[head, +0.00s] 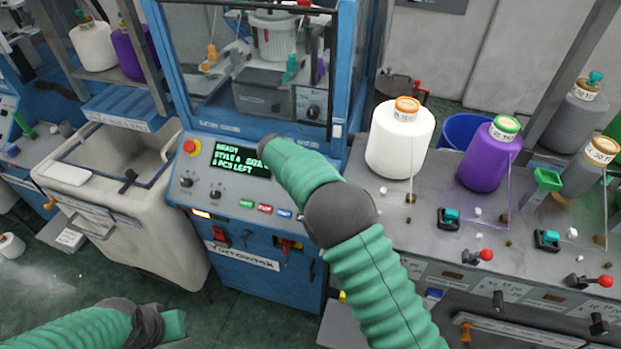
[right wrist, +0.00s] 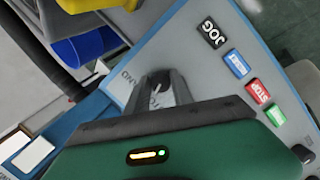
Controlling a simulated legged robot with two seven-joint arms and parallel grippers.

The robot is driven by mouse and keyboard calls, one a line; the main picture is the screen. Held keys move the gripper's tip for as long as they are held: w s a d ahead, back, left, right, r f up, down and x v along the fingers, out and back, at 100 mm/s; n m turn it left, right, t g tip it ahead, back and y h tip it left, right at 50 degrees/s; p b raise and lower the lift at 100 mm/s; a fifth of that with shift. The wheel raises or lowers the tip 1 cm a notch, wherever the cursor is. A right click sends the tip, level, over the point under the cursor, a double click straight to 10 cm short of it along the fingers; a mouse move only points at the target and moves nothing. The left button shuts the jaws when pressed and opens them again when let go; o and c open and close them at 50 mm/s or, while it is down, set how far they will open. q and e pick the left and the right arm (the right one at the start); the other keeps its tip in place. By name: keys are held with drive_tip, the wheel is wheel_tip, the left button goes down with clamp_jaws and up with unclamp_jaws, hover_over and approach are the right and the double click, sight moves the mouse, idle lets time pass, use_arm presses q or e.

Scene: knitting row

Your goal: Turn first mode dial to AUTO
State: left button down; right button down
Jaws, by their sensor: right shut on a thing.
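The first knitting machine's control panel (head: 225,180) slopes toward me in the head view. My right gripper (right wrist: 160,90) reaches down to the panel and is shut on the mode dial (right wrist: 157,92). The dial is mostly hidden between the fingers, with a pale mark showing. Part of a label ending in "ND" is beside the fingers in the right wrist view. In the head view my right arm covers the dial and the fingertips. My left gripper (head: 172,325) is low at the left, away from the panel, and its fingers cannot be made out.
JOG (right wrist: 211,33), blue (right wrist: 236,64), red STOP (right wrist: 259,92) and green buttons line the panel near my right gripper. Two small knobs, a red emergency button (head: 191,147) and a lit display (head: 240,159) are further left. A yarn table (head: 440,185) stands right, a bin (head: 110,155) left.

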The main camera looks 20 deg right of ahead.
drive_tip(key=shift+a+n+p, duration=0.1)
drive_tip(key=shift+n+p, duration=0.2)
drive_tip(key=shift+n, duration=0.6)
drive_tip(key=shift+f, duration=0.1)
drive_tip(key=c, duration=1.1)
unclamp_jaws()
drive_tip(key=shift+h, duration=0.3)
drive_tip(key=b+v, duration=0.2)
drive_tip(key=v, duration=1.4)
drive_tip(key=shift+s+a+r, duration=0.15)
drive_tip(key=shift+a+r, duration=0.1)
drive_tip(key=shift+r, duration=0.05)
